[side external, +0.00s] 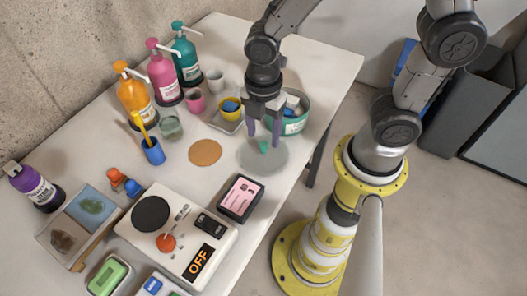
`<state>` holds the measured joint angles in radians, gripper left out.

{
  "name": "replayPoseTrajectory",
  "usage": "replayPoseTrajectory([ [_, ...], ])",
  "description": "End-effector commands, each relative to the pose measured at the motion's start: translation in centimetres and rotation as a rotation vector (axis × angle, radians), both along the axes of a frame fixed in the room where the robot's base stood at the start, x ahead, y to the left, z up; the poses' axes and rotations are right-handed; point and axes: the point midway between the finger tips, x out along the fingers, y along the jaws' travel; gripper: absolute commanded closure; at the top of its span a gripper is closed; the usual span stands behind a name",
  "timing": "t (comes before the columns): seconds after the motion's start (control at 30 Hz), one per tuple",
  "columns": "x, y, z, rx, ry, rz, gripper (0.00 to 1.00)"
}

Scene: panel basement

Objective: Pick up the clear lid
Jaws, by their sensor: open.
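The clear lid (262,163) is a round translucent disc with a small teal knob (263,147). It lies flat on the white table near its right edge. My gripper (264,135) points down over the lid, with its two purple fingers apart and nothing between them. The fingers appear to be on either side of the knob and slightly above it. I cannot tell the exact gap between the fingertips and the lid.
A teal round tin (295,124) stands just behind my gripper. A black box with a pink card (241,197) lies in front. Pump bottles (162,73) line the wall side.

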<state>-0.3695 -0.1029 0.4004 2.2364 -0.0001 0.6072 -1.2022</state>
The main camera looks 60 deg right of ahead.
Motion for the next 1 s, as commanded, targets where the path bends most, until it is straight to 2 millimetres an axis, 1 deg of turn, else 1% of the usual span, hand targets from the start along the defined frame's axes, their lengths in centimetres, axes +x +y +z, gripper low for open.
replayPoseTrajectory([
  [0.03, -0.1, -0.1, -0.9, -0.002, 0.006, -0.001, 0.37],
  [0.1, -0.1, -0.1, -1.8, -0.002, 0.005, 0.0, 0.37],
  [0.2, -0.1, -0.1, -2.6, -0.001, 0.004, 0.0, 0.37],
  [0.47, 0.0, 0.0, -2.8, 0.0, 0.0, 0.0, 0.37],
  [0.57, 0.0, 0.0, -2.7, 0.0, 0.0, 0.0, 0.53],
  [0.6, 0.0, 0.0, -2.7, 0.0, 0.0, 0.0, 0.6],
  [0.67, 0.0, 0.0, -2.7, 0.0, 0.0, 0.0, 0.71],
  [0.8, 0.0, 0.0, -2.7, 0.0, 0.0, 0.0, 0.96],
  [0.83, 0.0, 0.0, -2.7, 0.0, 0.0, 0.0, 1.0],
  [1.0, 0.0, 0.0, -2.7, 0.0, 0.0, 0.0, 1.0],
])
